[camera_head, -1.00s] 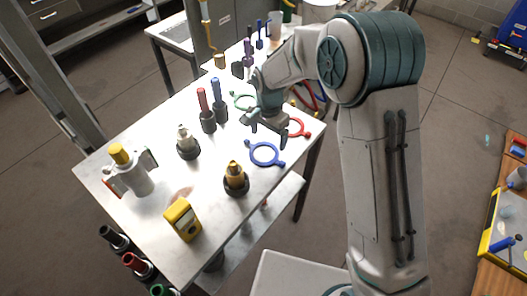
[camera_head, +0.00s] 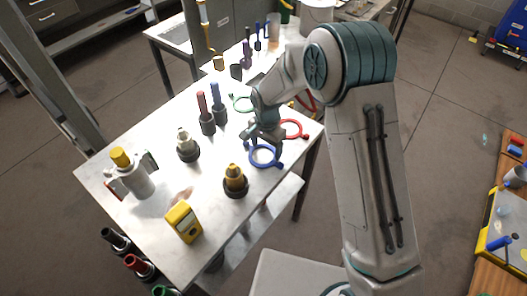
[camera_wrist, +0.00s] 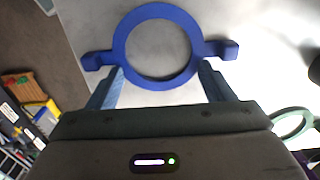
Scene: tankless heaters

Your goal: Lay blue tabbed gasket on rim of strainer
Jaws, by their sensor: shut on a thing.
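The blue tabbed gasket (camera_head: 263,166) is a flat ring with two opposite tabs, at the right side of the metal table. It fills the top of the wrist view (camera_wrist: 119,46). My gripper (camera_head: 264,138) is over it, and its fingers (camera_wrist: 161,70) are shut on the gasket, one on each side of the ring near the tabs. Whether it is lifted off the table I cannot tell. No part is clearly recognisable as the strainer; a brass fitting in a dark round base (camera_head: 235,178) and a silver fitting in a dark base (camera_head: 187,144) stand to the left.
A red ring (camera_head: 293,137) and a green ring (camera_head: 243,111) lie near my gripper. Upright red-handled (camera_head: 203,106) and blue-handled (camera_head: 217,97) tools stand left. A yellow meter (camera_head: 183,222) and a yellow-capped device (camera_head: 138,178) stand at the front and left.

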